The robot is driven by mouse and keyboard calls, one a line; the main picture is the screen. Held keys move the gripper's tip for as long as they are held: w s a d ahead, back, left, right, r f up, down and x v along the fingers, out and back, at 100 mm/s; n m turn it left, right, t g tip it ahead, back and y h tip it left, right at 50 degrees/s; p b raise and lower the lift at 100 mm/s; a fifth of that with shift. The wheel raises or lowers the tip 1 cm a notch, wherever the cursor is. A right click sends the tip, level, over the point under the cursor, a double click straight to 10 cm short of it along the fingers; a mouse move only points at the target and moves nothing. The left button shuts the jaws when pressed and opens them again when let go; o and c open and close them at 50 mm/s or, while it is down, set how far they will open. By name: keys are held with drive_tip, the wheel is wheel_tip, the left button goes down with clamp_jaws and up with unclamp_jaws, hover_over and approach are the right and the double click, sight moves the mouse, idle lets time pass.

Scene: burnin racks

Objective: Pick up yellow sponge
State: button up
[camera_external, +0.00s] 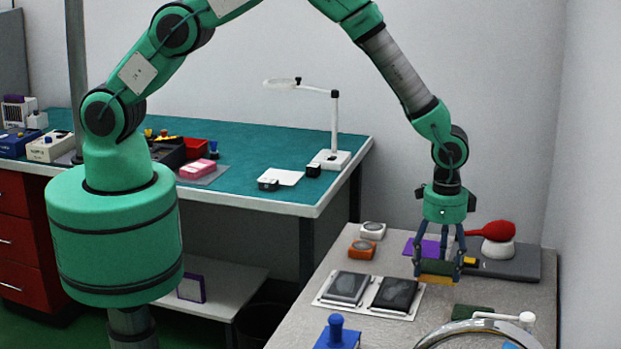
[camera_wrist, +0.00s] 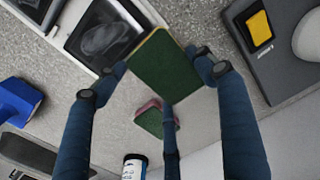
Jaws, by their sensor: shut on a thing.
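The yellow sponge (camera_external: 435,280) has a dark green scouring face and a yellow body. My gripper (camera_external: 438,262) points down over the grey bench and is shut on it. In the wrist view the sponge (camera_wrist: 165,65) shows its green face with a thin yellow edge, between the blue fingers of my gripper (camera_wrist: 160,68). The fingers hide parts of its sides. I cannot tell how far it is from the bench top.
A white tray (camera_external: 318,301) with two dark panels lies left of the sponge. A pink-edged green sponge (camera_wrist: 150,120) lies near the fingers. A blue object (camera_external: 337,333) stands in front.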

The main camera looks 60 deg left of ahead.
drive_tip(key=shift+s+a+r, duration=0.1)
drive_tip(key=shift+s+a, duration=0.45)
drive_tip(key=shift+s, duration=0.25)
drive_tip(key=shift+s+a+r, duration=0.1)
drive_tip(key=shift+s+a, duration=0.5)
drive_tip(key=shift+s, duration=0.2)
drive_tip(key=shift+s+a+r, duration=0.1)
drive_tip(key=shift+s+a, duration=0.45)
drive_tip(key=shift+s, duration=0.25)
